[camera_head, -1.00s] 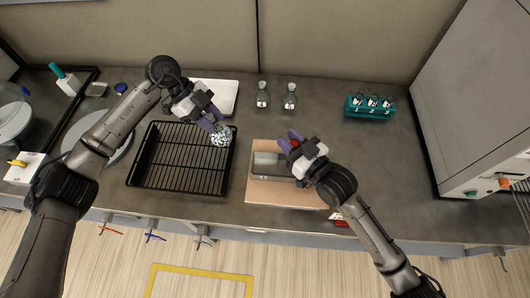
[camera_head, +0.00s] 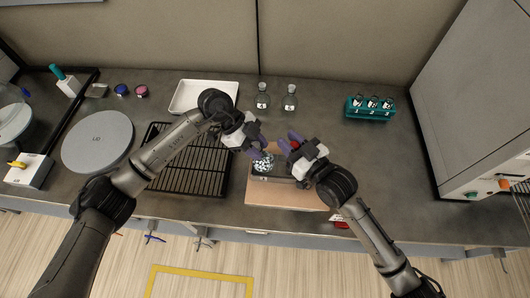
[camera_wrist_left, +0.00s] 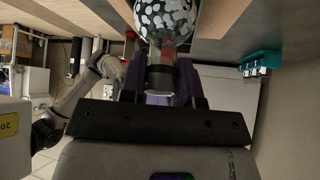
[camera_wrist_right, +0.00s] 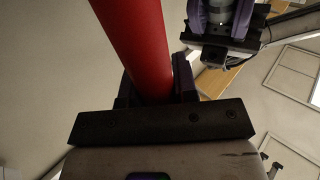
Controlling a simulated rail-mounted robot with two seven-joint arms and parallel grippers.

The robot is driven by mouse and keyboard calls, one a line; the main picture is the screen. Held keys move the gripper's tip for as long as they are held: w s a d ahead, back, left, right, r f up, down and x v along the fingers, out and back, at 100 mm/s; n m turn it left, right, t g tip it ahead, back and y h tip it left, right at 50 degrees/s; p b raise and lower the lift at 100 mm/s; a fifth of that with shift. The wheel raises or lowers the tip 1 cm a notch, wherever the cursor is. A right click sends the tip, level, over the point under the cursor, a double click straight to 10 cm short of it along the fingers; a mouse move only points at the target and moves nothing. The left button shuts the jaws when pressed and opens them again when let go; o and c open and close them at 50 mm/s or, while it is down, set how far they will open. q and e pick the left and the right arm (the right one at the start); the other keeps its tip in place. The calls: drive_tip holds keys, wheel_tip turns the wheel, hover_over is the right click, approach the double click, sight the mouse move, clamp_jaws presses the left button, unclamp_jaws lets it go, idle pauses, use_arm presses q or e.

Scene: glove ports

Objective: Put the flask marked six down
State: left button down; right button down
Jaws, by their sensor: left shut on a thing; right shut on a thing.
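My left gripper (camera_head: 257,146) is shut on the neck of a flask (camera_head: 263,163) with black-and-white speckled contents. The flask also fills the top of the left wrist view (camera_wrist_left: 167,18); no number is readable on it. In the head view it overlaps a grey metal piece (camera_head: 285,171) on a tan board (camera_head: 285,194); I cannot tell whether it touches. My right gripper (camera_head: 290,142) is shut on a red rod-like thing (camera_wrist_right: 135,40), just right of the flask. Its lower end is hidden in the head view.
A black wire rack (camera_head: 205,180) lies under my left arm. Behind are a white tray (camera_head: 185,97), two clear flasks (camera_head: 262,98) (camera_head: 290,99) and a teal numbered rack (camera_head: 370,110). A grey disc (camera_head: 97,141) is at left.

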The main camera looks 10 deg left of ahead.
sight(267, 158)
use_arm(q)
drive_tip(key=shift+s+d+f+y, duration=0.15)
drive_tip(key=shift+d+f+y, duration=0.15)
drive_tip(key=shift+d+f, duration=0.1)
drive_tip(key=shift+s+d+r+y, duration=0.2)
drive_tip(key=shift+d+y, duration=0.15)
drive_tip(key=shift+y, duration=0.25)
drive_tip(key=shift+d+t+y, duration=0.35)
drive_tip(key=shift+t+y, duration=0.05)
drive_tip(key=shift+y, duration=0.1)
drive_tip(key=shift+f+y, duration=0.3)
drive_tip(key=shift+d+f, duration=0.1)
drive_tip(key=shift+f, duration=0.25)
drive_tip(key=shift+s+f, duration=0.1)
drive_tip(key=shift+f, duration=0.1)
drive_tip(key=shift+f, duration=0.15)
drive_tip(key=c, duration=0.8)
unclamp_jaws()
drive_tip(key=shift+c, duration=0.2)
